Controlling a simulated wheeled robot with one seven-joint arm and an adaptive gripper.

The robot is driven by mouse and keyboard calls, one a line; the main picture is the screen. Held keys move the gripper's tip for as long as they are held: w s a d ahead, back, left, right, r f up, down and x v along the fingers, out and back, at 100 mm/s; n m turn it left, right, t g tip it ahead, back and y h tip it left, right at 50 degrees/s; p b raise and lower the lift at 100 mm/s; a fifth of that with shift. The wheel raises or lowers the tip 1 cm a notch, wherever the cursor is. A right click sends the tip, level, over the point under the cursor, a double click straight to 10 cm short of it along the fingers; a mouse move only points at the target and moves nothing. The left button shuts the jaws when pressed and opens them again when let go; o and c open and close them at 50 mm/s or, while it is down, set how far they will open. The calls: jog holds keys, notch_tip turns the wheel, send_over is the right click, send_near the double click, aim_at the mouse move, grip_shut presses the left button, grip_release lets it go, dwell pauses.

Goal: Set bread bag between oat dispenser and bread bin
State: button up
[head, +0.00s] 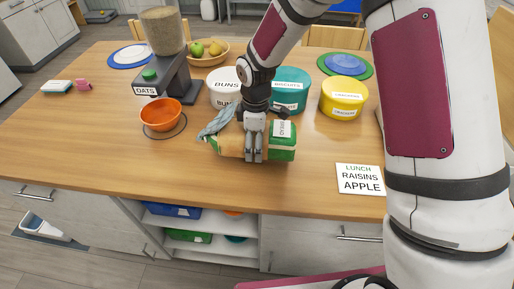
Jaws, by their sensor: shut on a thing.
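The bread bag (283,142) is a bread-filled bag with a green right end, a label and a gathered blue-grey left end. My gripper (254,157) comes down over its middle and is shut on it, covering part of it. I cannot tell whether the bag touches the table. The oat dispenser (167,72), dark with a clear oat-filled top and an OATS label, stands behind and left of the bag. A white round bin labelled BUNS (225,87) stands right of the dispenser, behind the bag. I see no bin clearly labelled bread; my arm hides part of that area.
An orange bowl (161,117) sits on a round mat left of the bag. A teal biscuits tub (291,88) and a yellow tub (344,98) stand behind and right. A fruit bowl (208,56) is behind. A lunch note (360,179) lies front right. The table's front left is clear.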

jog(key=shift+d+f, duration=0.15)
jog(key=shift+f, duration=1.2)
jog(key=shift+f, duration=0.1)
jog(key=o, duration=1.6)
